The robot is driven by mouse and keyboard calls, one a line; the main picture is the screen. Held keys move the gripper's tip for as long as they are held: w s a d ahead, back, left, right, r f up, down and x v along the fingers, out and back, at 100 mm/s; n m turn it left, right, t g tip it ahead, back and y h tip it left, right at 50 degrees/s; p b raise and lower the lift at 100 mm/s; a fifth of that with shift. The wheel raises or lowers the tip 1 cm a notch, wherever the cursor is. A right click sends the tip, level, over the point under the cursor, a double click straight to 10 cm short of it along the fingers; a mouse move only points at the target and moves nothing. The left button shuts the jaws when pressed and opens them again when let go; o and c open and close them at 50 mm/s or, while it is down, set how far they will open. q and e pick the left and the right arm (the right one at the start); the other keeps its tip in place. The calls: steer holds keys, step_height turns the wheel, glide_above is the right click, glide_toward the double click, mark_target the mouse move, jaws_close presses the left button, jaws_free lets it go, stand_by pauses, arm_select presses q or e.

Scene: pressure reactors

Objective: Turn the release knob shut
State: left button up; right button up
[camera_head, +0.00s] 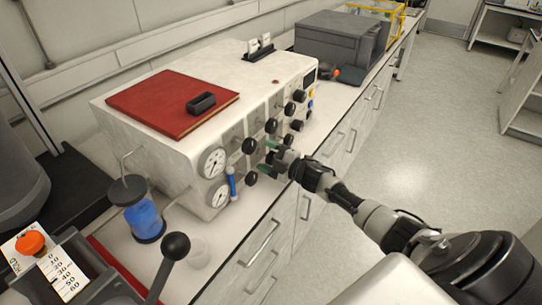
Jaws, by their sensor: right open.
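The white reactor unit (165,139) stands on the bench, its front panel facing right. Black round knobs sit in rows on the panel: upper ones include one near the gauges (249,146) and one further along (271,125), and a lower one (251,178) is beside the blue tube. No label readable here tells me which is the release knob. My right gripper (269,157) comes in from the right, its green-tipped fingers apart at the lower row of the panel. It partly hides the panel there; I cannot tell whether it touches a knob. My left gripper is out of view.
Two dial gauges (213,162) and a blue tube (231,182) are on the panel's near end. A red book (170,103) lies on top. A jar of blue liquid (143,219) and a black ball-topped lever (176,247) stand nearer. The floor at right is clear.

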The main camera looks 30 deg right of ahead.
steer(key=b+v, duration=0.1)
steer(key=v, duration=0.9)
steer(key=shift+s+d, duration=0.15)
steer(key=shift+s, duration=0.25)
steer(key=s+f+m+g+h, duration=0.2)
steer(key=s+f+m, duration=0.15)
steer(key=f, duration=0.65)
steer(key=s+f+m+g+h, duration=0.25)
steer(key=s+f, duration=0.25)
steer(key=f, duration=0.4)
steer(key=s+f+m+g+h, duration=0.1)
steer(key=s+f+m+h, duration=0.25)
steer(key=f, duration=0.65)
steer(key=s+a+f+m+g, duration=0.1)
steer(key=s+a+f+g, duration=0.2)
steer(key=s+a+f, duration=0.3)
steer(key=s+a+f+m+g, duration=0.2)
steer(key=s+a+f, duration=0.4)
steer(key=s, duration=0.9)
steer(key=s+a+f+m+g+y, duration=0.1)
steer(key=s+a+f+g, duration=0.4)
steer(key=s, duration=0.6)
steer(key=shift+a+f+m, duration=0.45)
steer(key=shift+a+m, duration=0.1)
